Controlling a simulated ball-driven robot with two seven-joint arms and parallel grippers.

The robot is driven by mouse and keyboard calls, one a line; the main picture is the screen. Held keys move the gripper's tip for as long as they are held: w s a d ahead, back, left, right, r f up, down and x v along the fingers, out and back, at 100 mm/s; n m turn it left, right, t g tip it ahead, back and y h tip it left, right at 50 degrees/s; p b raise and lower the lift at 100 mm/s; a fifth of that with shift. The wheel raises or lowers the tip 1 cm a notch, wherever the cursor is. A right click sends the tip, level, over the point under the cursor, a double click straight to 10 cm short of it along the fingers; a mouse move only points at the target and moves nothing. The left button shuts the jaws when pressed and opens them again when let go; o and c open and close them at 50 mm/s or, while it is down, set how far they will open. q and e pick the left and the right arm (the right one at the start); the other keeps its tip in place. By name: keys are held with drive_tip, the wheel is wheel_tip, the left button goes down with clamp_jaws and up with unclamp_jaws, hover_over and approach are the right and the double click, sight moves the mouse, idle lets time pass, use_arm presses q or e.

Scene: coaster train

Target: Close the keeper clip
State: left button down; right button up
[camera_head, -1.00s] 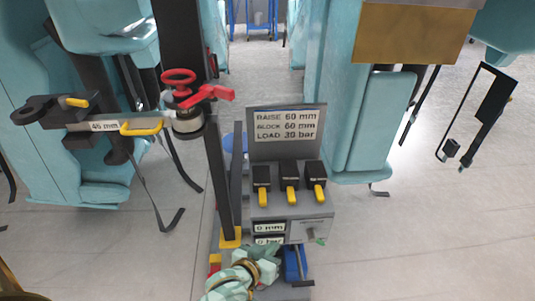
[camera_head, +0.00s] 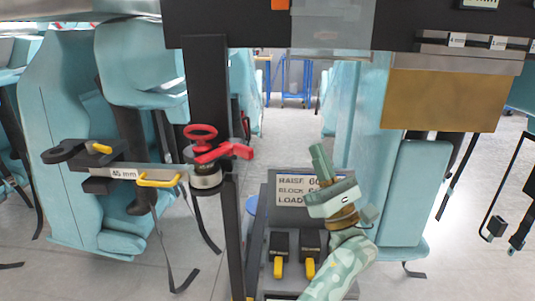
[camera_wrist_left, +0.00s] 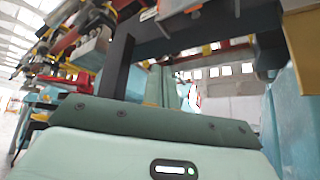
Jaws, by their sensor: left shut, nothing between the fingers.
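No part is marked as the keeper clip, so I cannot tell for certain which one it is. A yellow loop (camera_head: 158,181) hangs on the front of a grey bar labelled 45 mm (camera_head: 124,173), left of the dark post. A red lever (camera_head: 228,152) and a red handwheel (camera_head: 200,132) sit on a metal fitting (camera_head: 205,180) at the bar's right end. My left gripper (camera_head: 320,158) is shut and empty, pointing up in front of the sign panel, right of the fitting and apart from it. In the left wrist view its green body fills the bottom. My right gripper is out of view.
The grey sign panel (camera_head: 290,190) is partly covered by my left arm. Below it are black levers with yellow handles (camera_head: 278,267). Dark post (camera_head: 209,90) and overhead beam (camera_head: 430,25) bound the space. Teal seats (camera_head: 70,130) stand left and right.

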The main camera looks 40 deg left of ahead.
use_arm(q)
drive_tip(key=s+a+n+g+h, duration=0.3)
drive_tip(key=n+g, duration=0.3)
drive_tip(key=n, duration=0.6)
drive_tip(key=s+a+r+n+g+h, duration=0.1)
drive_tip(key=s+a+n+g+h, duration=0.2)
drive_tip(key=n, duration=0.9)
drive_tip(key=shift+a+r+n+g+h, duration=0.3)
drive_tip(key=shift+a+g+h, duration=1.1)
drive_tip(key=shift+g+h, duration=0.35)
drive_tip(key=shift+s+a, duration=0.1)
drive_tip(key=shift+s, duration=0.05)
